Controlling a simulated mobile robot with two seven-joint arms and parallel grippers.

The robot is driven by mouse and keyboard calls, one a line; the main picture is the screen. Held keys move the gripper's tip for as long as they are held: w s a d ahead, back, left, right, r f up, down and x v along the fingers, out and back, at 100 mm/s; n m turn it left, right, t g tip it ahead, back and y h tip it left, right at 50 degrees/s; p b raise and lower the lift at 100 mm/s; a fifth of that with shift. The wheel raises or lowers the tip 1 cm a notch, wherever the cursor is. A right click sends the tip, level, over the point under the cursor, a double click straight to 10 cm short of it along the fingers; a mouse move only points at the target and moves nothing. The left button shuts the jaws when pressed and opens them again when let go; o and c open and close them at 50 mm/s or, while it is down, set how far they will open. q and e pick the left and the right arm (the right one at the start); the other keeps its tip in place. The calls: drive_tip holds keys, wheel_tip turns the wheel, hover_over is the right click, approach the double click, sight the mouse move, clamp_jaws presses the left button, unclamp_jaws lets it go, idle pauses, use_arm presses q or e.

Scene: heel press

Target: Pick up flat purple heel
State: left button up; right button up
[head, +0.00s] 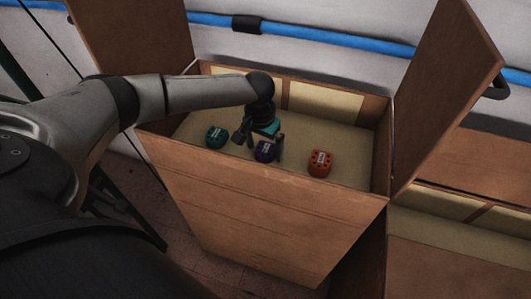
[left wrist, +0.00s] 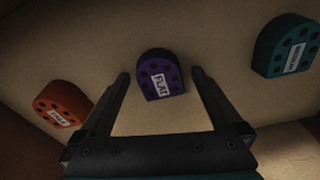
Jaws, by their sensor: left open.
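The flat purple heel (head: 265,151) lies on the floor of an open cardboard box, between a teal heel and an orange heel. In the left wrist view the purple heel (left wrist: 161,76) has a white label reading FLAT and dark holes. My left gripper (head: 263,143) reaches down into the box, close to the purple heel. In the left wrist view my left gripper (left wrist: 162,78) is open and empty, with one finger on each side of the purple heel's near end. I cannot tell whether the fingers touch it. My right gripper is not in view.
The teal heel (head: 216,137) lies left of the purple one, and the orange heel (head: 320,163) lies right. The box (head: 262,205) has tall walls and raised flaps (head: 455,90). Another box (head: 465,240) stands at the right. A blue pipe (head: 340,42) runs behind.

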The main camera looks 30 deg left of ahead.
use_arm(q)
drive_tip(key=shift+c, duration=0.2)
drive_tip(key=shift+r, duration=0.1)
drive_tip(key=c, duration=1.3)
